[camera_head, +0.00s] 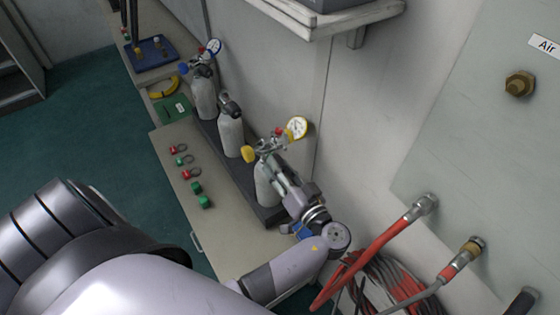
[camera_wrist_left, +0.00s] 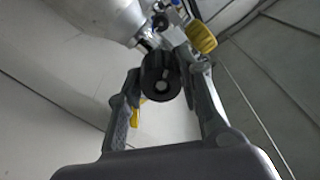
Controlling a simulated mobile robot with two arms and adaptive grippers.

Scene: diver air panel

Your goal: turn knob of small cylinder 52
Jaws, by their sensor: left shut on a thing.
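The nearest small grey cylinder (camera_head: 265,187) stands at the front end of a dark rack against the wall. Its valve carries a yellow knob (camera_head: 248,154) and a white gauge (camera_head: 297,127). My left gripper (camera_head: 273,170) is at the valve from the wall side, covering part of it. In the left wrist view, a round black knob (camera_wrist_left: 160,80) with a pale centre sits between the two fingers of the gripper (camera_wrist_left: 163,74), which are shut on it. No number shows on the cylinder. My right gripper is out of view.
Two more small cylinders (camera_head: 230,135) (camera_head: 204,97) stand behind in the rack. Several red and green fittings (camera_head: 196,188) lie on the bench (camera_head: 170,138). A shelf (camera_head: 325,25) juts out above. Red hoses (camera_head: 375,250) hang at the right by the wall panel.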

